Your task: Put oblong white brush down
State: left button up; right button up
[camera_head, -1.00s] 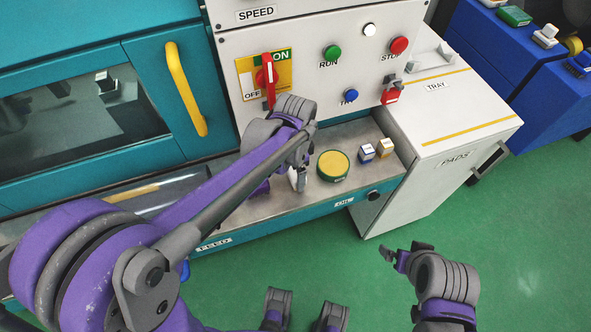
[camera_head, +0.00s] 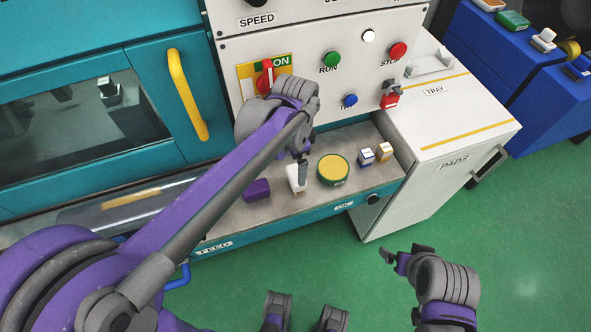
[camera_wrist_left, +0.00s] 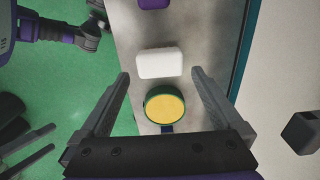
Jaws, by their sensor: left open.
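The oblong white brush (camera_head: 297,179) rests on the grey ledge (camera_head: 230,217) of the machine, between a purple block (camera_head: 257,190) and a round green-and-yellow pad (camera_head: 332,169). In the left wrist view the brush (camera_wrist_left: 160,62) lies flat, just beyond my open fingertips. My left gripper (camera_head: 302,168) is above the brush, and its open fingers (camera_wrist_left: 160,74) hold nothing. In the head view the gripper partly covers the brush. My right gripper (camera_head: 394,257) hangs over the green floor at lower right, away from the ledge; its opening is unclear.
A blue-and-white block (camera_head: 366,157) and a yellow-and-white block (camera_head: 384,151) stand right of the round pad. The control panel (camera_head: 310,83) with buttons and a red switch rises behind the ledge. A white cabinet (camera_head: 440,150) borders it on the right.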

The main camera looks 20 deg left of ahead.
aim_at(295, 175)
pick_arm(q)
notch_tip(295, 175, up, 6)
jog(key=s+a+f+n+t, duration=0.2)
jog(key=s+a+f+n, duration=0.1)
jog(key=s, duration=0.4)
jog(key=s+a+f+n+t, duration=0.3)
jog(key=s+f+n, duration=0.3)
jog(key=s+n, duration=0.2)
jog(key=shift+a, duration=0.3)
pick_arm(e)
jog(key=shift+w+r, duration=0.1)
jog(key=shift+r, duration=0.25)
pick_arm(q)
jog(key=shift+s, duration=0.1)
jog(key=r+p, duration=0.2)
jog(key=w+r+p, duration=0.1)
jog(key=r+p, duration=0.1)
jog(key=shift+r, duration=0.4)
pick_arm(e)
jog(key=r, duration=0.2)
jog(key=w+r, duration=0.1)
jog(key=r, duration=0.1)
jog(key=shift+r, duration=0.4)
pick_arm(q)
jog(key=shift+w, duration=0.15)
pick_arm(e)
jog(key=shift+w, duration=0.15)
